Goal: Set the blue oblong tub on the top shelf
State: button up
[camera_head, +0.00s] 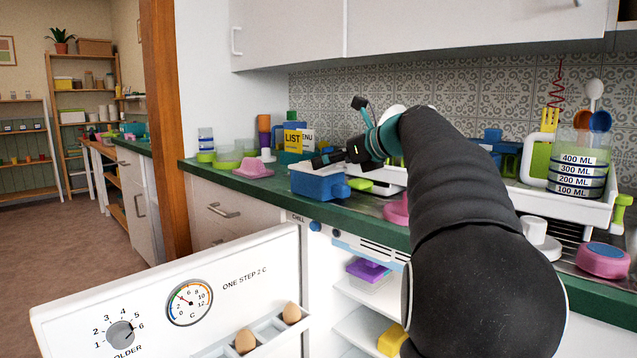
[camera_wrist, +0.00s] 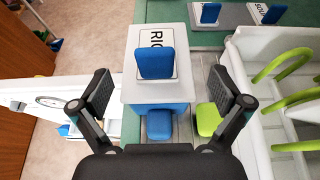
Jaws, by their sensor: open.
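The blue oblong tub (camera_head: 318,184) stands on the green counter near its front edge, with a pale lid and a blue handle facing right. In the wrist view its white lid (camera_wrist: 138,93) shows a partly hidden label reading "RIC" and an upright blue tab; a blue handle sticks out toward me. My gripper (camera_head: 342,132) is open and empty just above and behind the tub. In the wrist view my gripper (camera_wrist: 163,88) has one finger on each side of the tub, apart from it. The open fridge's upper shelf (camera_head: 350,292) lies below the counter.
The fridge door (camera_head: 180,290) stands open at left, with eggs in its rack. A purple tub (camera_head: 368,269) sits on the upper shelf, a yellow one (camera_head: 391,340) lower. A white dish rack (camera_head: 560,205) stands right; a pink lidded item (camera_head: 253,168) sits left.

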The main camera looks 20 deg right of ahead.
jog(key=x, duration=0.5)
jog(key=shift+s+a+f, duration=0.1)
jog(key=shift+a+f, duration=0.05)
jog(key=shift+f, duration=0.1)
jog(key=c, duration=1.4)
jog(key=shift+r, duration=0.8)
notch_tip(320, 180, up, 3)
jog(key=shift+f+p, duration=0.2)
jog(key=shift+p, duration=0.35)
jog(key=v, duration=0.4)
jog(key=r+v, duration=0.1)
jog(key=v, duration=0.4)
jog(key=w+r+p+v, duration=0.1)
jog(key=v, duration=0.3)
jog(key=shift+s+d, duration=0.2)
jog(key=shift+d, duration=0.25)
